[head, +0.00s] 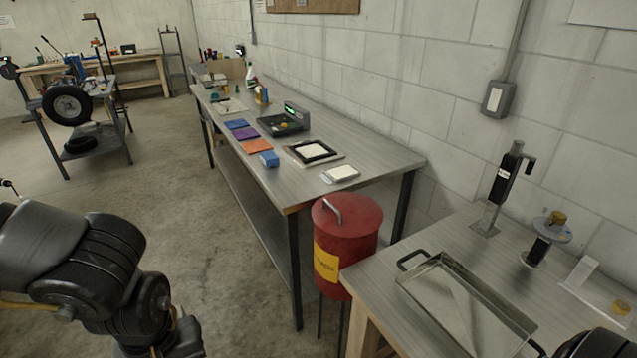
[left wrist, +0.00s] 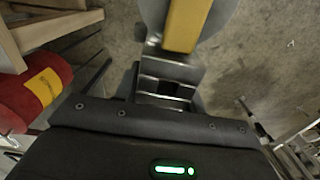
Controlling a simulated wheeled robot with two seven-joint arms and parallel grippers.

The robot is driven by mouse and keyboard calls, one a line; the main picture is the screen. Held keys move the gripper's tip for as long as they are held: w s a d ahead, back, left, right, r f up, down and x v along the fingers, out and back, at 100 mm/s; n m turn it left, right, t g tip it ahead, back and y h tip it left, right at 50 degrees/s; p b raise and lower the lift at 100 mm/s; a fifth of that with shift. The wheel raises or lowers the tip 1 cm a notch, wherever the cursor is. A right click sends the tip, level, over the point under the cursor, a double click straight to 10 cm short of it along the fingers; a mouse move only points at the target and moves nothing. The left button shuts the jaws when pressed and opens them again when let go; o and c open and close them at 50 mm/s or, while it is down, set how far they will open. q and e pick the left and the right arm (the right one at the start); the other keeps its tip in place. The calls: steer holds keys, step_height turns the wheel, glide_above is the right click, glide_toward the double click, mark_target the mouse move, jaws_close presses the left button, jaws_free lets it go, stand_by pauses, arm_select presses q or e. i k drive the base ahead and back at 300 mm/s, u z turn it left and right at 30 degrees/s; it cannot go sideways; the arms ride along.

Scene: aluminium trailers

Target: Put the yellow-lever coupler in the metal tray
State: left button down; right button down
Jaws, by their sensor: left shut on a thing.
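The yellow-lever coupler (left wrist: 186,24) shows at the top of the left wrist view, a grey metal body with a yellow lever, partly cut off by the frame edge. My left gripper (left wrist: 166,82) is shut on it and holds it above the concrete floor. In the head view my left arm comes in at the lower left; its fingers and the coupler cannot be made out there. The metal tray (head: 447,258), shallow with dark handles, lies on the workbench at the lower right. My right gripper is not in view.
A red lidded bin (head: 347,232) stands between that workbench (head: 385,272) and a long metal table (head: 378,158) carrying several items. A dark upright tool (head: 505,178) and a round-plated part (head: 546,233) stand behind the tray. Open floor lies left of the long table.

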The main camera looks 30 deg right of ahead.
mark_target(464, 317)
steer(key=i, duration=2.4)
steer(key=z, duration=4.9)
steer(key=i, duration=0.5)
